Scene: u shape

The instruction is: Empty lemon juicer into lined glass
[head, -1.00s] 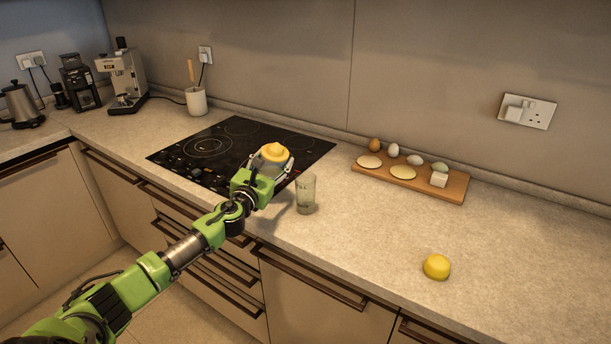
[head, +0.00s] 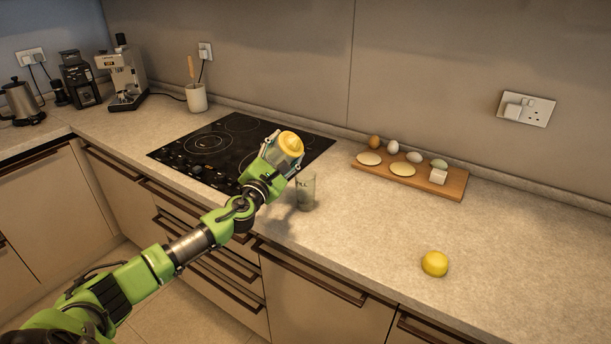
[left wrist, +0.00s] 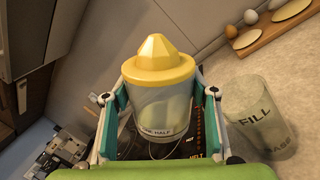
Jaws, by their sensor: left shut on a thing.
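The lemon juicer (head: 287,149) has a yellow reamer top on a clear cup. My left gripper (head: 277,158) is shut on its cup and holds it up beside and above the lined glass, tilted to the right in the head view. In the left wrist view the juicer (left wrist: 158,85) sits between the fingers (left wrist: 160,105), with lettering low on the cup. The lined glass (head: 305,192) stands upright on the counter, just right of and below the juicer. In the left wrist view the glass (left wrist: 260,120) shows the word "FILL". My right gripper is not in view.
A black hob (head: 215,150) lies behind my left arm. A wooden board (head: 455,187) with eggs and flat rounds is at the back right. A yellow lemon piece (head: 434,263) lies on the right counter, with clear room around it.

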